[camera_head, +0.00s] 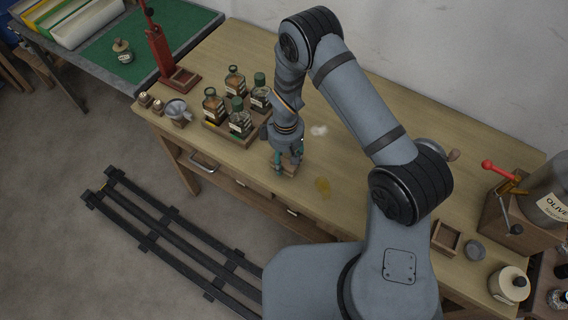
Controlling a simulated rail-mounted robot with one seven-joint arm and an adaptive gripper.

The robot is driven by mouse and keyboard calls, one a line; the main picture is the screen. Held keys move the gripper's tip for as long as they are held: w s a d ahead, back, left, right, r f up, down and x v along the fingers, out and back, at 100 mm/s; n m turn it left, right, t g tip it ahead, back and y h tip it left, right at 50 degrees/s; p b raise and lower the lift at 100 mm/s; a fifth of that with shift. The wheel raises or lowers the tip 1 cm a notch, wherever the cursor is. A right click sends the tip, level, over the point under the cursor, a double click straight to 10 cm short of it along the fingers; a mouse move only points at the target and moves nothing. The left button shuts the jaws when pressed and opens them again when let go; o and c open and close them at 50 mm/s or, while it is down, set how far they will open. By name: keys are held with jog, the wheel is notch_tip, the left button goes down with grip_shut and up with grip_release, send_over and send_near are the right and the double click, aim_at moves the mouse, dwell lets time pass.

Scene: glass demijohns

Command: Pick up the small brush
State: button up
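My gripper (286,163) points down over the front part of the wooden workbench (350,160), right of the tray of jars. Its teal fingers stand around or just above a small brown wooden thing (290,171) at the bench's front edge. The fingers cover part of this thing, and I cannot tell whether it is the small brush or whether they touch it. No other thing in view can be clearly made out as a brush.
A wooden tray (222,141) holds several capped jars. A red press (160,55) stands at the bench's far left. Black rails (170,230) lie on the floor.

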aim_at(285, 158)
jog(key=c, duration=0.7)
jog(key=shift+r, duration=0.1)
jog(key=shift+c, duration=0.3)
jog(key=shift+r+b, duration=0.4)
jog(key=shift+r, duration=0.15)
notch_tip(285, 158, up, 2)
jog(key=shift+w+r+b, duration=0.1)
jog(key=shift+r+b, duration=0.05)
jog(key=shift+b, duration=0.35)
jog(key=s+d+r+b, duration=0.1)
jog(key=d+r+b, duration=0.2)
jog(key=d+r, duration=0.4)
jog(key=d, duration=0.4)
jog(key=shift+s+d+r, duration=0.15)
jog(key=shift+d+r, duration=0.05)
jog(key=shift+d, duration=0.15)
jog(key=o, duration=0.6)
jog(key=shift+c, duration=1.4)
